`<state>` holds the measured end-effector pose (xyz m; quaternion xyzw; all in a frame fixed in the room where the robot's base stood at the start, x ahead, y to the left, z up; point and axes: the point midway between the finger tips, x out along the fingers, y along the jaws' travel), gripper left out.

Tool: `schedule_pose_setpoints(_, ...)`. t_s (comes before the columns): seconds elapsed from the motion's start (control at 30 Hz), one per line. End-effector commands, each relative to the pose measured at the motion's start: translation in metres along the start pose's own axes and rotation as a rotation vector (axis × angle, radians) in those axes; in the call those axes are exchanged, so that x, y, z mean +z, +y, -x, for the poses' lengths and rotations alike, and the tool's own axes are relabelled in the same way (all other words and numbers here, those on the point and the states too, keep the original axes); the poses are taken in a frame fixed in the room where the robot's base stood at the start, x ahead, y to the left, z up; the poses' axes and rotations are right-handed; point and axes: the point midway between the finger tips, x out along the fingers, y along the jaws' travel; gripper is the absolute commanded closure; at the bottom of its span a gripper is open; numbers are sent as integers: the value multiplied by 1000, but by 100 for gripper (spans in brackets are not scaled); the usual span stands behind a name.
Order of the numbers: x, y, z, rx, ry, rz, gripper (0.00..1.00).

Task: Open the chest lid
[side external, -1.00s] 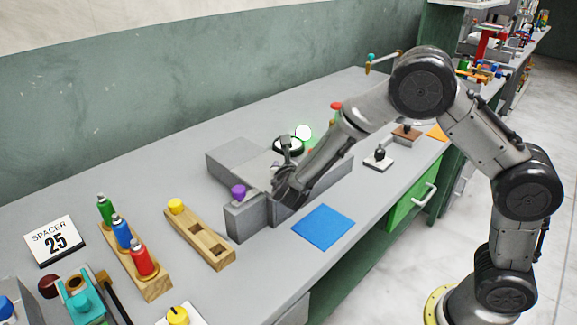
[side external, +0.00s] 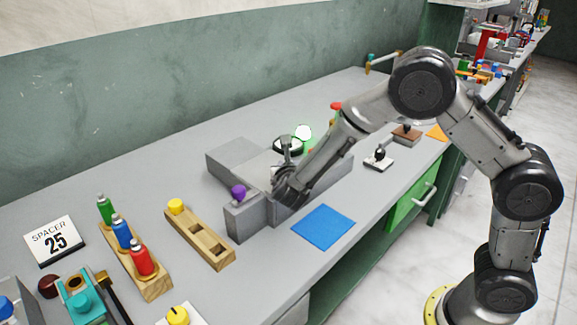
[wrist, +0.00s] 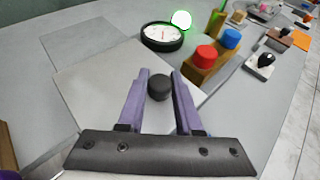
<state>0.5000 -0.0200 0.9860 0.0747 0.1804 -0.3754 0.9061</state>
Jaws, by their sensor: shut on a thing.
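The grey chest (side external: 243,222) stands on the bench, partly hidden behind my gripper in the side view. In the wrist view, a flat pale grey panel (wrist: 95,98), which looks like its lid, lies below my fingers. A round dark knob (wrist: 159,88) shows between the two purple fingers. My gripper (wrist: 160,76) is shut on this knob, one finger on each side. In the side view my gripper (side external: 288,188) is low at the chest, and the knob is hidden there. A purple knob (side external: 239,193) sits at the chest's near left end.
A dial clock (wrist: 161,36) with a glowing white-green disc (wrist: 181,19) stands behind the chest. A block with red and blue caps (wrist: 206,62) is to its right. A blue mat (side external: 323,227) lies in front, and a wooden rack (side external: 200,240) stands left.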

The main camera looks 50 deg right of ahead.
Motion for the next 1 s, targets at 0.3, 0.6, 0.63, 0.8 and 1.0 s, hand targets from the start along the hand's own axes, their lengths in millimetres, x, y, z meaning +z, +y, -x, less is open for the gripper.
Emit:
schedule_pose_setpoints(0.3,0,0,0,1,0,0,100)
schedule_pose_setpoints(0.6,0,1,1,2,-1,0,100)
schedule_pose_setpoints(0.63,0,1,1,2,-1,0,100)
schedule_pose_setpoints(0.8,0,1,1,2,-1,0,100)
schedule_pose_setpoints(1.0,2,7,-5,2,-1,-1,100)
